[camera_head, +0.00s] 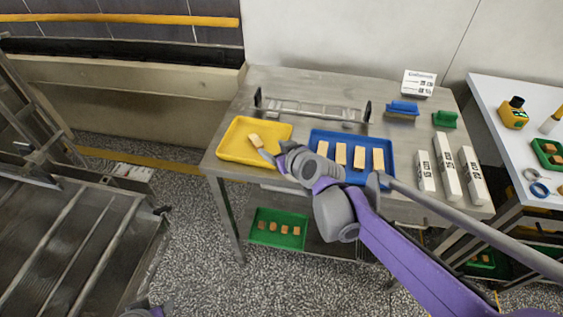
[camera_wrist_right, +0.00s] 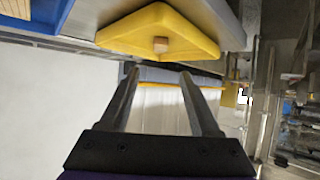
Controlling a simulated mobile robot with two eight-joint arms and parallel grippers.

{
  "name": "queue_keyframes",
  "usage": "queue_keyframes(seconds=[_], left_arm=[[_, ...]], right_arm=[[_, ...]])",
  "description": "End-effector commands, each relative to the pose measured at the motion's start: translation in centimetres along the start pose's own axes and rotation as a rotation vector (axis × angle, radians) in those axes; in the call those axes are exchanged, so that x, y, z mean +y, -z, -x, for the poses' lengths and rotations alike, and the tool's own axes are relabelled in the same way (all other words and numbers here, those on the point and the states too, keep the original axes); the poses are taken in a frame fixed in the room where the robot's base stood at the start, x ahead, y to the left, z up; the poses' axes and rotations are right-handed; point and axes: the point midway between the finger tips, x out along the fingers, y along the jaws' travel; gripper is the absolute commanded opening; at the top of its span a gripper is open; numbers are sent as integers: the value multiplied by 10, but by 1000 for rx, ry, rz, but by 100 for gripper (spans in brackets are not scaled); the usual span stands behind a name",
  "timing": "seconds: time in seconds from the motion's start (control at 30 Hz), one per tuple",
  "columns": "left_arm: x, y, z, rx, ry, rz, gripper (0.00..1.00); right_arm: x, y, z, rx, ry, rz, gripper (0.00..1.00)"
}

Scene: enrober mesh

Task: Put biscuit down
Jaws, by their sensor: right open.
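The yellow tray (camera_head: 228,150) stands on the left front of the metal table. A pale biscuit (camera_head: 254,140) lies in it near the right side. My right gripper (camera_head: 264,153) is at the tray's right edge, close to the biscuit. In the right wrist view the two fingers (camera_wrist_right: 158,72) are apart with nothing between them. The yellow tray (camera_wrist_right: 125,32) and one small end of the biscuit (camera_wrist_right: 160,45) show beyond the fingertips. The blue tray (camera_head: 383,142), to the right, holds several pale biscuits in a row.
A wire rack (camera_head: 310,110) stands behind the trays. A blue brush (camera_head: 402,108), a green brush (camera_head: 445,119), a white sign (camera_head: 419,83) and white boxes (camera_head: 447,170) are on the right. A green tray (camera_head: 262,238) with brown pieces is on the lower shelf.

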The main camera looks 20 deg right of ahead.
Motion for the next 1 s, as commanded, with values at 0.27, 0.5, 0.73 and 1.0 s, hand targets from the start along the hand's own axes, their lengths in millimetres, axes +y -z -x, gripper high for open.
queue_keyframes(seconds=[0.27, 0.5, 0.73, 1.0], left_arm=[[0, 0, 0, 0, 0, 0, 45], [0, 0, 0, 0, 0, 0, 45], [0, 0, 0, 0, 0, 0, 45], [0, 0, 0, 0, 0, 0, 45]], right_arm=[[-33, -38, 39, -130, 50, -18, 64], [-66, -145, 127, -461, 17, -71, 64], [-61, -200, 172, -616, -86, -105, 64], [-60, -204, 175, -628, -98, -109, 64]])
